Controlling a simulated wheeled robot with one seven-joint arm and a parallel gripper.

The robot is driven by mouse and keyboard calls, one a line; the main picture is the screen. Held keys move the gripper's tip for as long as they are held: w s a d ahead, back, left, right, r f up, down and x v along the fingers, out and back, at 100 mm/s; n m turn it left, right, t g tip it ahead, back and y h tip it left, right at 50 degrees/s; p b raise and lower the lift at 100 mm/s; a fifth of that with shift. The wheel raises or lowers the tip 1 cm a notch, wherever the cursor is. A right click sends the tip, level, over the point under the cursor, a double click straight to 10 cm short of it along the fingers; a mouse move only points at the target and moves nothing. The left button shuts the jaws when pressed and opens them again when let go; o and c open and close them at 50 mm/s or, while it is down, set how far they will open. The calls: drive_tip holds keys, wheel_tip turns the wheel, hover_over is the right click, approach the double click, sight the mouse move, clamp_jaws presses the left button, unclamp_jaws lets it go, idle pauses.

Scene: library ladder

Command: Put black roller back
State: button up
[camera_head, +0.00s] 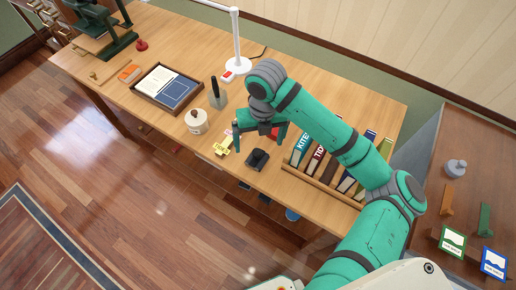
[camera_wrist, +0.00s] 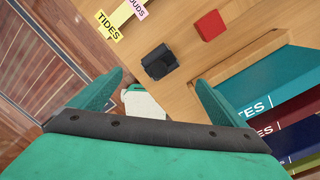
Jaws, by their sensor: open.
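A small black blocky object (camera_head: 257,159) lies near the front edge of the desk, left of the book rack. It also shows in the wrist view (camera_wrist: 160,62), with a notched or stepped top. I cannot tell whether it is the black roller or a holder for it; no other clear roller shows. My gripper (camera_head: 259,143) is above the desk by this object, pointing down, with its fingers spread and nothing between them. In the wrist view my gripper (camera_wrist: 158,90) has the black object just beyond the fingertips, apart from them.
A red block (camera_wrist: 210,25) lies near the black object. Yellow and pink labels (camera_head: 223,144) lie to its left. A wooden rack of books (camera_head: 322,184) stands close on the right. A lidded jar (camera_head: 196,122), a dark cup (camera_head: 217,98) and a lamp (camera_head: 238,65) stand farther left and back.

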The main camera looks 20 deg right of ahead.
drive_tip(key=shift+d+r, duration=0.1)
drive_tip(key=shift+r, duration=1.3)
drive_tip(key=w+a+r+m+t+y, duration=0.2)
drive_tip(key=w+a+m+t+y, duration=0.15)
drive_tip(key=a+m, duration=0.45)
drive_tip(key=w+a+r+m+t+y, duration=0.1)
drive_tip(key=w+a+m+t+y, duration=0.3)
drive_tip(key=a, duration=0.9)
drive_tip(key=w+a+r+m+t+y, duration=0.25)
drive_tip(key=a+m+t, duration=0.35)
drive_tip(key=a, duration=0.4)
drive_tip(key=s+d+f+m+t+h, duration=0.1)
drive_tip(key=s+d+f+m+h, duration=0.2)
drive_tip(key=s+f+m+h, duration=0.35)
drive_tip(key=s+d+f+m+t+h, duration=0.2)
drive_tip(key=s+d+f+m+h, duration=0.1)
drive_tip(key=s+f+m, duration=0.5)
drive_tip(key=s+d+m, duration=0.1)
drive_tip(key=s+d, duration=0.3)
drive_tip(key=s, duration=0.7)
drive_tip(key=s+d+r+m+g+h, duration=0.1)
drive_tip(key=s+d, duration=0.4)
drive_tip(key=s, duration=0.7)
drive_tip(key=shift+s+d, duration=0.2)
